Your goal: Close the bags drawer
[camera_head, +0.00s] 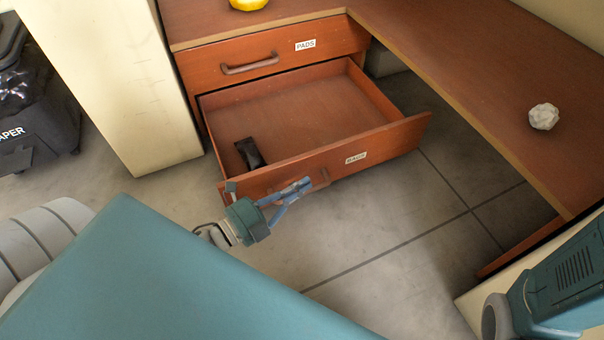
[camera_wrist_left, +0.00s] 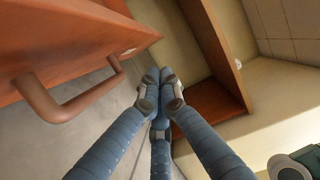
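The bags drawer (camera_head: 390,135), a wooden drawer with a "BAGS" label, stands pulled out below the "PADS" drawer. A dark object (camera_head: 250,153) lies inside at its left. Its brown handle (camera_head: 322,180) is partly covered by my left gripper (camera_head: 304,186) in the head view. In the left wrist view a handle (camera_wrist_left: 72,104) shows on a wooden front at the left. The left gripper's fingertips (camera_wrist_left: 160,92) are drawn together beside that handle, with nothing seen between them. My right arm shows at the lower right of the head view; its gripper is out of frame.
The shut pads drawer (camera_head: 270,67) sits above, under the wooden desk (camera_head: 430,45). A crumpled white ball (camera_head: 543,116) lies on the desk's right wing. A black bin (camera_head: 40,110) stands at the far left. The floor (camera_head: 410,230) before the drawer is clear.

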